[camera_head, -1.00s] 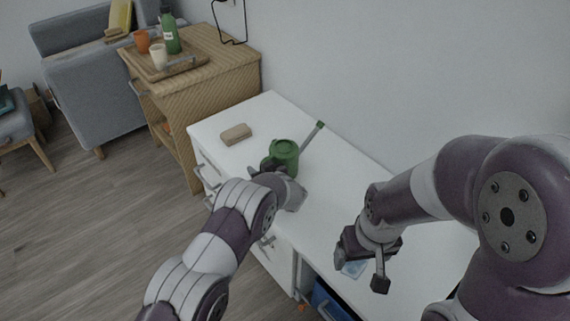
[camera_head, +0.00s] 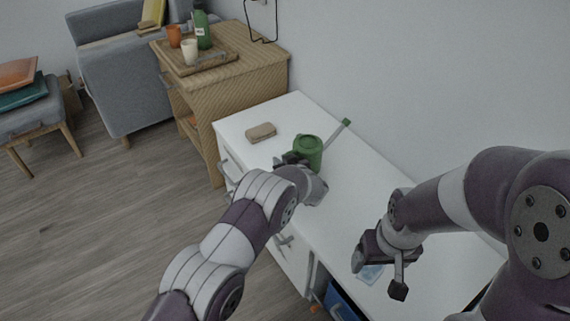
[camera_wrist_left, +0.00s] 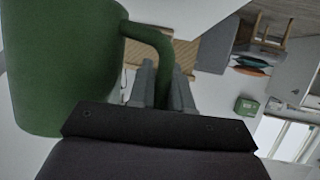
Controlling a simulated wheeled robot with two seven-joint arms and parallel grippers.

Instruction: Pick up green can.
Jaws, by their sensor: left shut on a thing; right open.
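The green can (camera_head: 309,150) is a watering can with a long thin spout that points up and to the right in the head view. It stands about upright over the white desk, and I cannot tell whether its base touches the top. My left gripper (camera_head: 288,161) is shut on the can's handle (camera_wrist_left: 160,42), on the can's left side in the head view. In the left wrist view the can's body (camera_wrist_left: 60,65) fills the upper left and the handle passes between the fingers. My right gripper (camera_head: 379,276) is open and empty over the desk's near part.
A brown block (camera_head: 261,132) lies on the white desk (camera_head: 285,112), left of the can. A wooden cabinet (camera_head: 265,72) with a tray, green bottle and cups stands beyond. A light blue item (camera_head: 370,273) lies under my right gripper. A wall runs along the right side.

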